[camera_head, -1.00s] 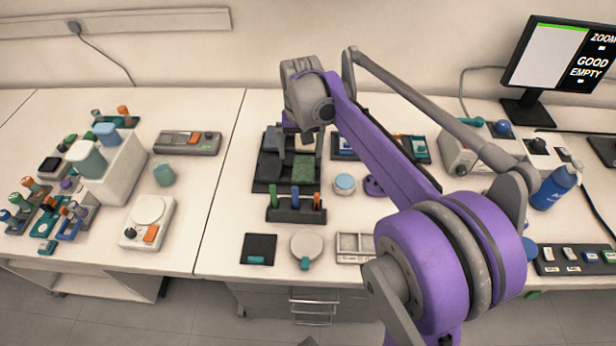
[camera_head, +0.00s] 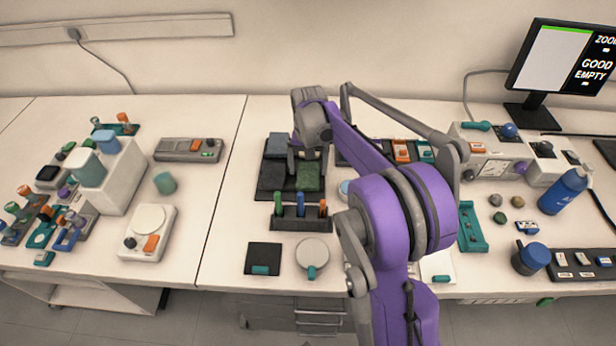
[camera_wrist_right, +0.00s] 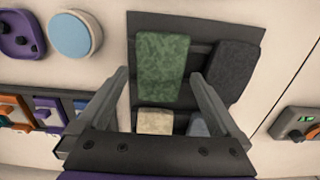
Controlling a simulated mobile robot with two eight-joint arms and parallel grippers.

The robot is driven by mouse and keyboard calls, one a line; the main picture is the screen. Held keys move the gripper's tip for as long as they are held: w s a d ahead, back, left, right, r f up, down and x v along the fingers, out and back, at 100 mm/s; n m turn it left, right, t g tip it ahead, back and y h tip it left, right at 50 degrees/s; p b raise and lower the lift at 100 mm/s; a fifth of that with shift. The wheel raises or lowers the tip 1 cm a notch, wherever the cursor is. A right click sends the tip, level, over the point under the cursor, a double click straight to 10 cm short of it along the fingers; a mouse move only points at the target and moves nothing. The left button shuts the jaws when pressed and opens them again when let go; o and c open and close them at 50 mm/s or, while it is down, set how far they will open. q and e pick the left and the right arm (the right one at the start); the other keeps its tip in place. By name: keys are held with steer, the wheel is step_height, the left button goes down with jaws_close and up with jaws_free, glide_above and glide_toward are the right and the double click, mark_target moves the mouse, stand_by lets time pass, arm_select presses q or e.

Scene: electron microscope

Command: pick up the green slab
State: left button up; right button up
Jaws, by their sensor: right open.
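The green slab (camera_head: 309,178) lies in the front right of a dark tray (camera_head: 268,195) in the head view. It also shows in the right wrist view (camera_wrist_right: 161,62), upright in the picture. My right gripper (camera_head: 307,157) is over the tray at the slab's back end, pointing down. In the wrist view its two fingers (camera_wrist_right: 159,77) are spread, one on each side of the slab's near end, with nothing held. I cannot tell how high the fingertips are above the tray. My left gripper is not in view.
A dark grey slab (camera_wrist_right: 234,68) lies beside the green one; a beige slab (camera_wrist_right: 155,121) and a blue-grey slab (camera_wrist_right: 197,126) share the tray. A rack of coloured tubes (camera_head: 299,220) stands in front. A round blue-topped pot (camera_wrist_right: 76,35) is to one side.

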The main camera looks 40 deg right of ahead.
mark_target(308, 176)
steer(key=shift+f, duration=0.95)
steer(key=shift+f, duration=0.25)
steer(key=c, duration=1.6)
